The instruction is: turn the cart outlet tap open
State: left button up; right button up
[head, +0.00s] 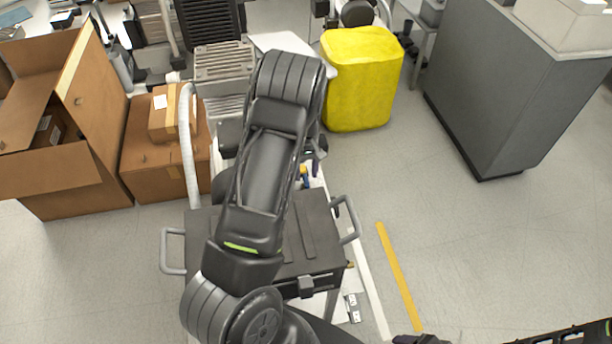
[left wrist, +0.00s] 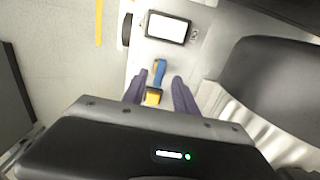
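The cart outlet tap (left wrist: 158,75) has a blue lever and a yellow part. In the left wrist view it sits on the white panel, between the fingers of my left gripper (left wrist: 159,91). The dark purple fingers are open, one on each side of the tap, with a visible gap; I cannot tell whether either touches it. In the head view the tap (head: 304,176) shows as a small blue and yellow spot beside my left arm, which hides most of the area around it.
A black cart top with grey handles (head: 347,220) lies under my left arm. Cardboard boxes (head: 75,140) stand at the left, a yellow covered block (head: 362,80) behind, and a grey cabinet (head: 510,85) at the right. A framed display (left wrist: 167,28) is near the tap.

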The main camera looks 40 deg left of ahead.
aim_at(306, 183)
pick_arm(q)
jog(key=shift+f, duration=1.3)
grip_shut()
